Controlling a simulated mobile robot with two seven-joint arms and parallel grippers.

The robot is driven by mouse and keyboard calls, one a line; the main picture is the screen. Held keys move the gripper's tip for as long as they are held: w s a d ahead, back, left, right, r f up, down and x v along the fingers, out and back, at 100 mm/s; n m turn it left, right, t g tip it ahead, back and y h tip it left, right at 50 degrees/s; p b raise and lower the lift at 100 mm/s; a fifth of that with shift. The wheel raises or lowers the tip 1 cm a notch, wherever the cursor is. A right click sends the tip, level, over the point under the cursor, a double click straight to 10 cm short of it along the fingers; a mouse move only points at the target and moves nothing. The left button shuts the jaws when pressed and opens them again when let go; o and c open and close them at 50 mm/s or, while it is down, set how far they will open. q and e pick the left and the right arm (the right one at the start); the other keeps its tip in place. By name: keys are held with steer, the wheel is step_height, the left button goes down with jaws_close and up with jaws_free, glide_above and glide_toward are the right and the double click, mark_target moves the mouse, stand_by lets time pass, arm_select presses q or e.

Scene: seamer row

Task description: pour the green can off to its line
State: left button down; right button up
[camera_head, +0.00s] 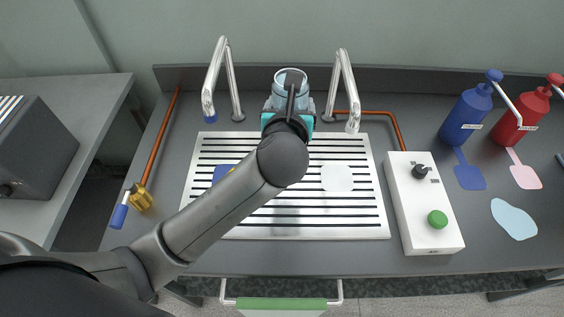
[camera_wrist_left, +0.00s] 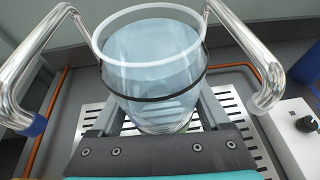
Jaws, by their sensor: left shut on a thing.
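My left gripper (camera_head: 290,103) is shut on a clear can (camera_head: 291,76) and holds it at the back of the slotted drain grate (camera_head: 290,232), between two bent metal spouts. In the left wrist view the can (camera_wrist_left: 150,72) looks upright. It holds pale bluish liquid (camera_wrist_left: 152,48), whose surface shows above a dark line (camera_wrist_left: 150,98) around the can. A faint green tint shows low on the can. My forearm hides part of the grate. My right gripper is not in view.
The left spout (camera_head: 217,75) has a blue tip; the right spout (camera_head: 347,90) is plain metal. A white disc (camera_head: 337,178) and a partly hidden blue patch (camera_head: 222,173) lie on the grate. A white control box (camera_head: 421,205), blue bottle (camera_head: 466,115) and red bottle (camera_head: 522,118) stand right.

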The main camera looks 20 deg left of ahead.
arm_select(q)
steer(key=a+f+m+h, duration=0.1)
steer(key=f+h, duration=0.1)
steer(key=f, duration=0.3)
steer(key=w+a+f+m+h+p, duration=0.1)
steer(key=f+m+h, duration=0.1)
steer(key=f, duration=0.4)
steer(key=w+a+f+m+h+p, duration=0.1)
steer(key=f+m+h, duration=0.1)
steer(key=f, duration=0.3)
steer(key=shift+a+f, duration=0.1)
steer(key=shift+f, duration=0.3)
steer(key=shift+s+a+f+m, duration=0.2)
steer(key=shift+a+f+m, duration=0.1)
steer(key=shift+f, duration=0.2)
steer(key=shift+w+a+r+m, duration=0.2)
steer(key=shift+a+r+m, duration=0.1)
steer(key=shift+a+m, duration=0.25)
steer(key=shift+r+m, duration=0.1)
steer(key=shift+m, duration=0.15)
steer(key=shift+w+a+r+m+t+y+b, duration=0.35)
steer(key=shift+a+r+m+t+y+b, duration=0.35)
steer(key=shift+m, duration=0.4)
stand_by(3.3)
